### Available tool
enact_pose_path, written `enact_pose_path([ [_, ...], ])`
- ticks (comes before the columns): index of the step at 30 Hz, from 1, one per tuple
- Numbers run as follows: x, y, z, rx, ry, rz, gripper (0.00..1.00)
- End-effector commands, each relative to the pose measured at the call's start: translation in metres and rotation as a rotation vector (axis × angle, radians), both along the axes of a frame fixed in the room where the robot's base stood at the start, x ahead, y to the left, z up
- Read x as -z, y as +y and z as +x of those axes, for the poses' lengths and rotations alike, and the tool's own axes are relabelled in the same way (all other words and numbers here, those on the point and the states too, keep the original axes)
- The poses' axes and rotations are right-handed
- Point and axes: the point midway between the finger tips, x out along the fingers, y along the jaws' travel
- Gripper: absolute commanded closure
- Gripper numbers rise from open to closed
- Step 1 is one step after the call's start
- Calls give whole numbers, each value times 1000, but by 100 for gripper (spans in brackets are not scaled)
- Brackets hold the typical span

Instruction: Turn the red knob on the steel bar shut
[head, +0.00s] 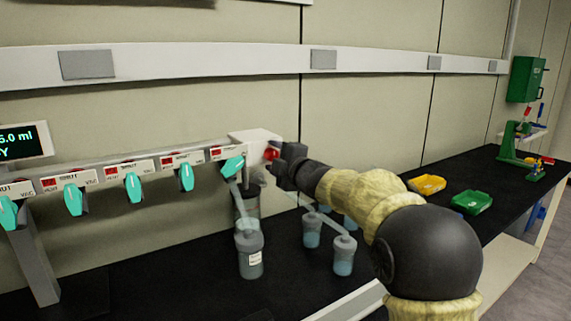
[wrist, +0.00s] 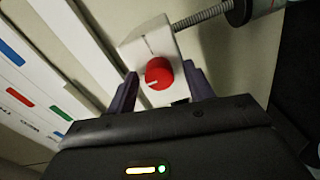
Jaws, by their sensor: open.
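The red knob (wrist: 159,75) sits on the face of a white block at the right end of the steel bar (head: 115,168). It has a white pointer line, which points left and slightly down in the wrist view. In the head view the red knob (head: 271,154) shows just left of my gripper (head: 282,163). In the wrist view my gripper (wrist: 160,88) is open, with one dark finger on each side of the knob. Gaps show between the fingers and the knob. I cannot tell how far forward the fingertips reach along it.
Several teal valve handles (head: 133,187) line the bar to the left. Small jars (head: 343,255) stand under my arm. A yellow tray (head: 427,184) and a green tray (head: 472,202) lie on the black bench at right.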

Motion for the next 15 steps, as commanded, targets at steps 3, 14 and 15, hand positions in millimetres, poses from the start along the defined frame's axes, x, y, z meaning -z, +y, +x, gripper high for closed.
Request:
enact_pose_path([
  [3,1,-5,-7,1,0,0,48],
  [14,0,-40,-56,4,-1,-1,48],
  [15,1,-44,-63,3,-1,-2,48],
])
